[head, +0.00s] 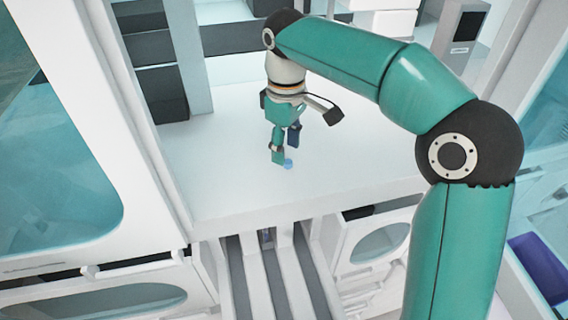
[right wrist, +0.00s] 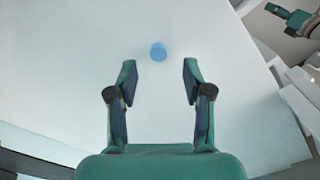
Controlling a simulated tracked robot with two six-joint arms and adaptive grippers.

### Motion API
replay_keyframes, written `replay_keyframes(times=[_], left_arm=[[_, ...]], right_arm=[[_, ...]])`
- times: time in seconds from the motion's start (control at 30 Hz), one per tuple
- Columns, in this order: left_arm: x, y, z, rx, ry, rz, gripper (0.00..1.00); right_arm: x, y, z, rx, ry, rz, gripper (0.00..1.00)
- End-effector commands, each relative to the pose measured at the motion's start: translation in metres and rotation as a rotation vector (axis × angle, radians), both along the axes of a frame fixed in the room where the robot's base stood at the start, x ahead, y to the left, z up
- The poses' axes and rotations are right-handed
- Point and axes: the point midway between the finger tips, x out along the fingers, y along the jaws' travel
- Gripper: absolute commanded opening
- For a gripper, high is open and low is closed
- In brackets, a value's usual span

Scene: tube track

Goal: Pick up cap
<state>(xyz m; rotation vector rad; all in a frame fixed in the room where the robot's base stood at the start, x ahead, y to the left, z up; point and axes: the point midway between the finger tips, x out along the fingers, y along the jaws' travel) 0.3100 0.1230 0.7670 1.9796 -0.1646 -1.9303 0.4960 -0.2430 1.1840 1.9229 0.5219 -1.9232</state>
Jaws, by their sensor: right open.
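A small blue cap (head: 288,164) rests on the white table top (head: 225,160). My right gripper (head: 283,152) points down over the table, with its fingertips close to the cap in the head view. In the right wrist view, the cap (right wrist: 158,52) shows just beyond the gap between the two open fingertips (right wrist: 160,72), near the middle of that gap. The right gripper is open and holds nothing. I cannot tell the exact height of the fingertips above the table.
Dark and white boxes (head: 163,88) stand on the left at the back of the table. A grey device (head: 460,30) stands at the back right. White cabinets with glass doors (head: 380,243) are below the table. The white table around the cap is clear.

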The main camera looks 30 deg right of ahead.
Motion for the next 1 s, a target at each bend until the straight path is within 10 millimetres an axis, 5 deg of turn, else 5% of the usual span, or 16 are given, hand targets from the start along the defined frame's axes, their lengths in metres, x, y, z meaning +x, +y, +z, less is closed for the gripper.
replay_keyframes(times=[0.23,0.5,0.77,1.0], left_arm=[[0.000,0.000,0.005,0.000,0.000,0.000,0.40],[0.000,0.000,0.004,0.000,0.000,0.000,0.40],[0.000,0.000,0.004,0.000,0.000,0.000,0.40],[0.000,0.000,0.004,0.000,0.000,0.000,0.40]], right_arm=[[-0.001,-0.003,-0.031,0.000,0.002,0.000,0.50],[-0.001,-0.003,-0.035,0.000,0.000,0.000,0.50],[-0.001,-0.003,-0.035,0.000,0.000,0.000,0.11],[-0.001,-0.003,-0.035,-0.001,0.001,0.001,0.10]])
